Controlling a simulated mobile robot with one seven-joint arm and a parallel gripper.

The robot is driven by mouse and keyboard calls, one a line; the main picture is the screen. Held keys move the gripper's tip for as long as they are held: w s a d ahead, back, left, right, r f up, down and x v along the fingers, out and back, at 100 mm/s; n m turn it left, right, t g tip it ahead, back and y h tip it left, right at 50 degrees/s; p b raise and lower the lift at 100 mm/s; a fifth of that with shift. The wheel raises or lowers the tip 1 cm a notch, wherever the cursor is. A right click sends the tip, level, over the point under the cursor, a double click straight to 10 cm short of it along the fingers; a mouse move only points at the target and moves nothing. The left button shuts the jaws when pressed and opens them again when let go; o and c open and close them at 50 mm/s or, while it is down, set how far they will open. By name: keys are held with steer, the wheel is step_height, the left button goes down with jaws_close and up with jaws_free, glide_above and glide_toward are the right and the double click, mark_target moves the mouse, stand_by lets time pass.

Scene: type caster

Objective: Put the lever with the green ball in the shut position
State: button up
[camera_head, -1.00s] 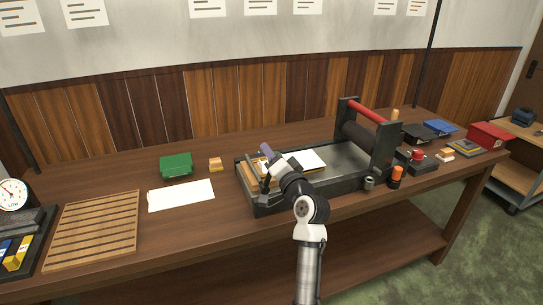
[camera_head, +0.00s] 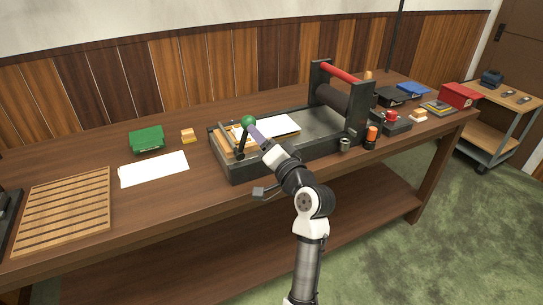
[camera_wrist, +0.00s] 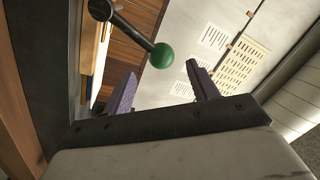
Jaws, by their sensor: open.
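The lever is a dark rod with a green ball (camera_head: 249,121) on its top end, standing up at the front left of the black press bed (camera_head: 231,172). In the wrist view the green ball (camera_wrist: 162,55) shows beyond the fingertips, roughly between them, with the dark rod (camera_wrist: 130,27) running to the upper left. My gripper (camera_head: 252,133) has purple fingers and is right beside the ball and rod in the head view. In the wrist view my gripper (camera_wrist: 160,80) is open with nothing between its fingers. I cannot tell whether a finger touches the lever.
The press has a roller (camera_head: 340,98) and a red bar (camera_head: 341,72) at its right. A white sheet (camera_head: 153,168), green box (camera_head: 146,140) and slatted rack (camera_head: 66,210) lie on the table to the left. An orange-topped bottle (camera_head: 371,137) stands at the right.

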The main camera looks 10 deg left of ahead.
steer(key=shift+b+v, duration=0.4)
steer(key=shift+v, duration=1.85)
